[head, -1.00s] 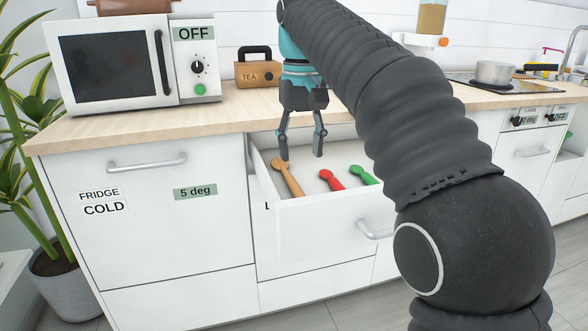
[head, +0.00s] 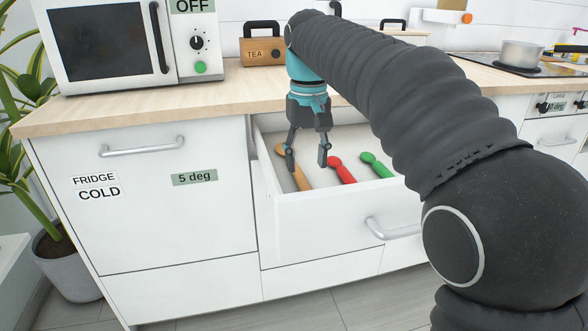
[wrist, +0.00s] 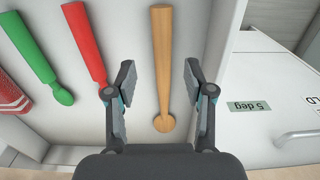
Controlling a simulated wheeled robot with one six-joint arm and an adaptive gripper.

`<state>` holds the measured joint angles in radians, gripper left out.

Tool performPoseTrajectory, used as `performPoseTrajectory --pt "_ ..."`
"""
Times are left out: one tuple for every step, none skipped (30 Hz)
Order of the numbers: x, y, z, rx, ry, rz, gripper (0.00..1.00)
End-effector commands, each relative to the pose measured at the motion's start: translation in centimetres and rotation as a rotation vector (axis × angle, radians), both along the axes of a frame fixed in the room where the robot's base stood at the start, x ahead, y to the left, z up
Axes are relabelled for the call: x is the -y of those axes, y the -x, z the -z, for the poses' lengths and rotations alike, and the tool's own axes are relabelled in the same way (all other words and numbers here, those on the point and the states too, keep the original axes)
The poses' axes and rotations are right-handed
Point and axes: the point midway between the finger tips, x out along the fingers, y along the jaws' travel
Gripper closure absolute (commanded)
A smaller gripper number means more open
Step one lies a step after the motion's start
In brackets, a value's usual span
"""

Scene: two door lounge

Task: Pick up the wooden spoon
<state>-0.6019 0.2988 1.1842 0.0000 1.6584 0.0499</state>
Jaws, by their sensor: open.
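The wooden spoon (head: 301,178) lies in the open white drawer (head: 338,218), at its left side, partly hidden behind a finger in the head view. My gripper (head: 307,158) is open above the drawer, pointing down. In the wrist view my gripper (wrist: 160,85) has one finger on each side of the spoon, with gaps to both. The fingers hold nothing.
A red spoon (head: 343,171) and a green spoon (head: 377,166) lie right of the wooden one in the drawer. The drawer's left wall is close to the wooden spoon. The counter (head: 130,110) above bears a microwave (head: 110,40) and a tea box (head: 263,52).

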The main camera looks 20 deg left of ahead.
Motion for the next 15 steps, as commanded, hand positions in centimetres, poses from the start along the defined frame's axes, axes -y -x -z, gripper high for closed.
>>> performPoseTrajectory --pt "0.0 0.0 0.2 0.000 0.000 0.001 0.47" --pt "0.0 0.0 0.4 0.000 0.000 0.001 0.47" --pt "0.0 0.0 0.6 -0.001 0.001 0.001 0.47" --pt "0.0 -0.1 0.9 -0.001 0.001 0.001 0.47" --pt "-0.1 -0.1 1.3 -0.002 0.001 0.001 0.47" --pt "-0.2 -0.1 1.8 -0.002 0.001 0.001 0.47" --pt "-0.3 -0.2 2.3 -0.003 0.002 0.001 0.47" --pt "-0.4 -0.2 2.7 -0.003 0.002 0.001 0.47" --pt "-0.5 -0.2 3.3 -0.002 0.001 0.001 0.47" --pt "-0.5 -0.3 3.7 -0.003 0.002 0.001 0.47" --pt "-0.5 -0.2 4.1 -0.002 0.001 0.002 0.47" --pt "-0.5 -0.3 4.6 -0.002 0.001 0.002 0.47" --pt "-0.5 -0.2 4.8 -0.001 0.001 0.002 0.47" --pt "-0.5 -0.2 5.0 -0.001 0.001 0.002 0.47" --pt "-0.5 -0.2 5.2 -0.001 0.001 0.003 0.47"
